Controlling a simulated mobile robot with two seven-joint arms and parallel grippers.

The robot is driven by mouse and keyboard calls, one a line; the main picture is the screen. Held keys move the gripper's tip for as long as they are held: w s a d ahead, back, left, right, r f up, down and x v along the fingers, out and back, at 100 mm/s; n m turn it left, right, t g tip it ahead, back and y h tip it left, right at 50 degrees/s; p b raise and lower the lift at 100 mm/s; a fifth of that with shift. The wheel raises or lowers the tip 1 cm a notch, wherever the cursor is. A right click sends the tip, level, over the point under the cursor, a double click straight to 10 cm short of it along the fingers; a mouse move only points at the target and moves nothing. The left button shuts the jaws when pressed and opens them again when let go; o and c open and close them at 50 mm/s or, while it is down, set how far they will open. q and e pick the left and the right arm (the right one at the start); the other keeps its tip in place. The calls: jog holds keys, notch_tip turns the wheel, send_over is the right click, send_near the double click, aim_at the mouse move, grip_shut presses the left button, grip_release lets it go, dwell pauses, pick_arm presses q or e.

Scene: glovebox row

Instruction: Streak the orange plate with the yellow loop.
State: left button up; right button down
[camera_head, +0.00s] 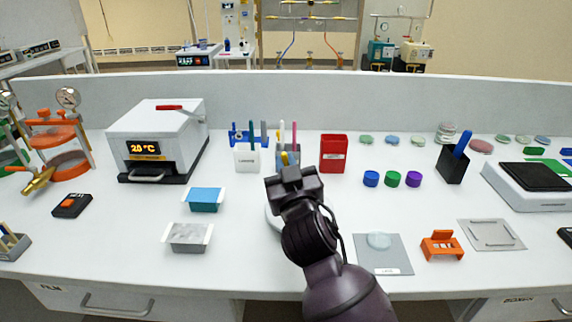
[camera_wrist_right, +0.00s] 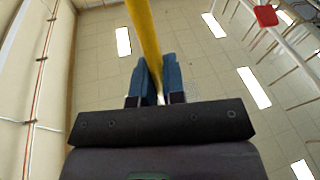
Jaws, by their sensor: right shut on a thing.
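The yellow loop (camera_wrist_right: 143,35) is held between the blue fingers of my right gripper (camera_wrist_right: 153,75) in the right wrist view; its far end runs out of the picture. In the head view my right gripper (camera_head: 287,168) is above the bench, in front of the cup of coloured sticks; a bit of yellow (camera_head: 284,158) shows at its tip. No clearly orange plate shows. A reddish plate (camera_head: 481,146) lies at the back right, and a pale dish (camera_head: 378,240) lies on a grey mat (camera_head: 382,262). A white round thing (camera_head: 271,217) is mostly hidden behind my right arm. My left gripper is not in view.
A white heater box (camera_head: 150,135) stands left. A red box (camera_head: 333,153), coloured caps (camera_head: 392,179), a black pen holder (camera_head: 452,165) and a balance (camera_head: 530,184) stand right. An orange rack (camera_head: 441,246) is at the front right.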

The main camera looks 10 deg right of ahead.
jog(key=shift+f, duration=0.2)
dwell(0.5)
jog(key=shift+f, duration=0.1)
dwell(0.7)
jog(key=shift+d, duration=0.25)
jog(key=shift+s+d, duration=0.1)
jog(key=shift+d, duration=0.05)
jog(key=shift+d, duration=0.1)
dwell(0.4)
jog(key=shift+s+d+p, duration=0.1)
jog(key=shift+d+p, duration=0.15)
jog(key=shift+p, duration=0.15)
jog(key=shift+s+d, duration=0.1)
jog(key=shift+d, duration=0.15)
dwell(0.4)
jog(key=shift+d+p, duration=0.15)
jog(key=shift+p, duration=0.15)
dwell(0.3)
